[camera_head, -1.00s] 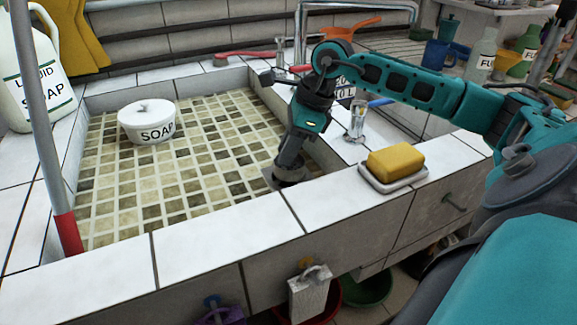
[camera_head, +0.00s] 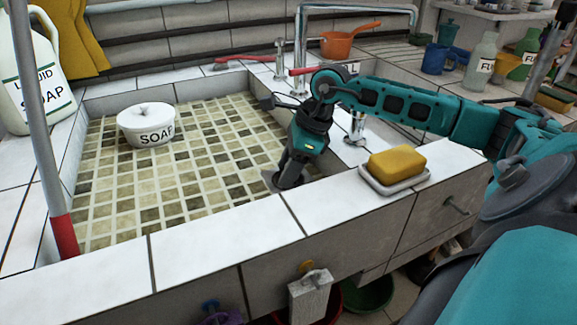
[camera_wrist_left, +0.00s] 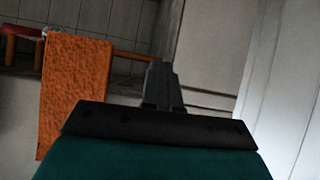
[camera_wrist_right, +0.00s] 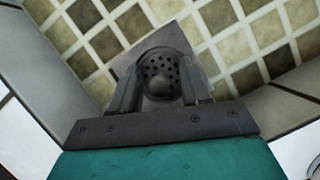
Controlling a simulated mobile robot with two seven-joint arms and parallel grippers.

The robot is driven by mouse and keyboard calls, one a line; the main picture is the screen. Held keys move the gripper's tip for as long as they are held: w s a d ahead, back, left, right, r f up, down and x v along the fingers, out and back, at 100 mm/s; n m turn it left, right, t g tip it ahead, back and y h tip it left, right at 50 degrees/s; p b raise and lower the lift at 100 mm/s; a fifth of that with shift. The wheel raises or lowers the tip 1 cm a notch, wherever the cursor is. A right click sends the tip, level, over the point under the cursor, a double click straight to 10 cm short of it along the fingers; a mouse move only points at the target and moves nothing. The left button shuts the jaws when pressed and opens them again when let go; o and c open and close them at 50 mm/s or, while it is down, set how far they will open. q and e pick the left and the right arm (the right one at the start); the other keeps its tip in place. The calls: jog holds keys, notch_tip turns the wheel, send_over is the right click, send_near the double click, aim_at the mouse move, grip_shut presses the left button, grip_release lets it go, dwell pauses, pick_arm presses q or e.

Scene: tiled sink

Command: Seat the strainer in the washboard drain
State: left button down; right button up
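The grey metal strainer (camera_wrist_right: 159,68), with small round holes, shows in the right wrist view. My right gripper (camera_head: 290,180) is low over the sink's near right corner. I cannot tell how deep the strainer sits. My left gripper (camera_wrist_left: 163,85) shows in its own wrist view, its fingers together with nothing between them.
A white soap pot (camera_head: 147,125) sits on the sink's tiled floor (camera_head: 170,190). A yellow sponge on a dish (camera_head: 395,188) rests on the rim, right of the gripper. Metal taps (camera_head: 357,128) stand behind the arm. A liquid soap bottle (camera_head: 40,90) stands at left.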

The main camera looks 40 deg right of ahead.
jog(key=shift+f, duration=0.1)
jog(key=v, duration=0.2)
jog(key=p+v, duration=0.1)
jog(key=v, duration=0.1)
jog(key=w+p+v, duration=0.1)
jog(key=v, duration=0.1)
jog(key=shift+a+r, duration=0.3)
pick_arm(q)
jog(key=shift+s+a+r+p, duration=0.15)
jog(key=shift+r+p, duration=0.05)
jog(key=shift+r, duration=0.2)
jog(key=shift+s+a+r+p, duration=0.1)
jog(key=shift+a+r+p, duration=0.1)
jog(key=shift+r, duration=0.15)
pick_arm(e)
jog(key=v, duration=0.6)
jog(key=shift+s+d+r, duration=0.15)
jog(key=shift+s+r, duration=0.05)
jog(key=shift+r, duration=0.15)
pick_arm(q)
jog(key=shift+r, duration=0.1)
